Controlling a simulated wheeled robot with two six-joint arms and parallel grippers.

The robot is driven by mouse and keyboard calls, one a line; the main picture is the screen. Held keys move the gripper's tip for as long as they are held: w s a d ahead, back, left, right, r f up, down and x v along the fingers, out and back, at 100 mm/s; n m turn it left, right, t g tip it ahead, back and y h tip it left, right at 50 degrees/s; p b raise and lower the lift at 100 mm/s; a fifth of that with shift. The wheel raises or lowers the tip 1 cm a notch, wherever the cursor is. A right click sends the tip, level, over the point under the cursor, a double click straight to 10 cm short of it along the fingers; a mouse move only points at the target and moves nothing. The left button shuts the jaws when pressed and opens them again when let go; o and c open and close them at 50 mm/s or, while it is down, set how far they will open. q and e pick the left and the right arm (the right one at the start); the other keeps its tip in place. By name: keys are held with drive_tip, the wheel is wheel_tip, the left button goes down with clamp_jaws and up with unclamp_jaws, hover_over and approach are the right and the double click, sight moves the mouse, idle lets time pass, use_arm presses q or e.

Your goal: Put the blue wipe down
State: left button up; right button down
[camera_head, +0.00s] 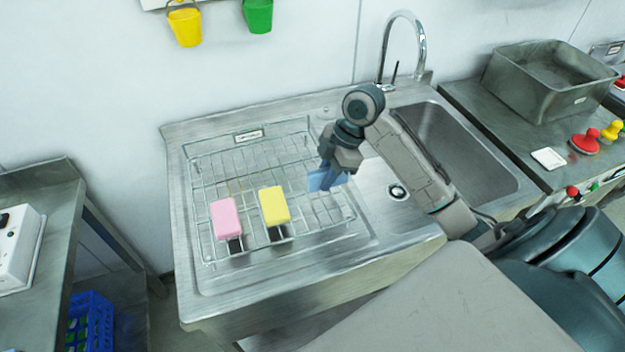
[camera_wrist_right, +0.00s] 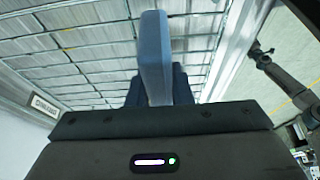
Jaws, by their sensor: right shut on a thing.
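The blue wipe (camera_head: 321,181) is held in my right gripper (camera_head: 333,172), over the right side of the wire rack (camera_head: 238,143). In the right wrist view the blue wipe (camera_wrist_right: 154,58) stands between the fingers of my right gripper (camera_wrist_right: 155,88), with the rack's bars (camera_wrist_right: 85,60) behind it. I cannot tell whether the wipe touches the rack. A pink wipe (camera_head: 225,218) and a yellow wipe (camera_head: 273,206) stand upright side by side at the rack's front. My left gripper is not in view.
The rack sits on a steel drainboard (camera_head: 400,225) left of a sink basin (camera_head: 462,150) with a tall tap (camera_head: 424,45). A steel tub (camera_head: 550,85) stands on the right counter. Yellow (camera_head: 186,27) and green (camera_head: 258,14) buckets hang on the wall.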

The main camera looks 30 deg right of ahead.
sight(307, 196)
drive_tip(key=shift+w+a+f+p, duration=0.15)
drive_tip(key=shift+w+a+p, duration=0.2)
drive_tip(key=shift+w+a, duration=0.85)
wheel_tip(307, 196, down, 2)
drive_tip(key=shift+s+f+p, duration=0.1)
drive_tip(key=shift+f+p, duration=0.15)
drive_tip(key=shift+p, duration=0.55)
drive_tip(key=shift+d+f, duration=0.1)
drive_tip(key=shift+f, duration=0.4)
drive_tip(key=c, duration=1.3)
unclamp_jaws()
drive_tip(key=shift+f, duration=0.1)
